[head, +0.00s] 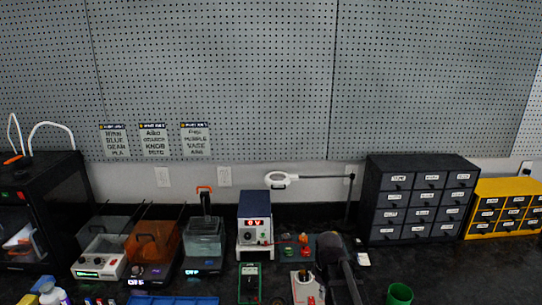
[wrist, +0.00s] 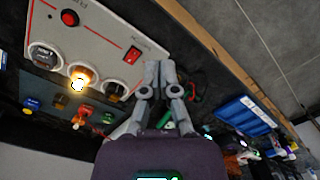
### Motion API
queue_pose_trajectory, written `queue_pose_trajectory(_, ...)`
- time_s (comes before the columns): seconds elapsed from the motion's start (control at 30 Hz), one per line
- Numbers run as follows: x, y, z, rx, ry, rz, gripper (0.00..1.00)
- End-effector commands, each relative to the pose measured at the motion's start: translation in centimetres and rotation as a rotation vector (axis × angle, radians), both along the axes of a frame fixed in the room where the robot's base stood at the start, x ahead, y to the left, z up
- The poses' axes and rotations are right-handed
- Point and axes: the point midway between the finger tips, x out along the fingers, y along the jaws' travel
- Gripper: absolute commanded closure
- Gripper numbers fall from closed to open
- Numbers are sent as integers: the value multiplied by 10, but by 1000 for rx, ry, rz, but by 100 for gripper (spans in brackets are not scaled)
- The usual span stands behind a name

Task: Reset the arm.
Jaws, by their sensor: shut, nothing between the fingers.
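My gripper (wrist: 158,72) shows in the wrist view with its two grey fingers together and nothing between them. Beside it, on the left of that view, is a pale panel (wrist: 110,42) with a red button, a red rocker switch and several round sockets, one glowing orange. I cannot tell whether the fingers touch anything. In the head view my dark arm reaches over the bench at the lower middle right, and the fingers cannot be made out there.
The black bench (head: 440,262) holds a power supply (head: 254,212), a multimeter (head: 250,282), lidded tanks (head: 152,242), a magnifier lamp (head: 282,180) and a green cup (head: 399,294). Black drawers (head: 415,238) and yellow drawers (head: 503,232) stand right. A printer (head: 40,200) stands left.

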Motion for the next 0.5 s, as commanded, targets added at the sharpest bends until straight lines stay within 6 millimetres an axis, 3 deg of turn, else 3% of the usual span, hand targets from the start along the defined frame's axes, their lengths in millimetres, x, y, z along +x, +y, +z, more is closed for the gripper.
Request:
queue_pose_trajectory(0.03,-12,-1,0,-2,-4,-67,100)
queue_pose_trajectory(0.2,-37,-4,0,-10,-17,-315,100)
queue_pose_trajectory(0.5,-71,-8,0,-15,-34,-674,100)
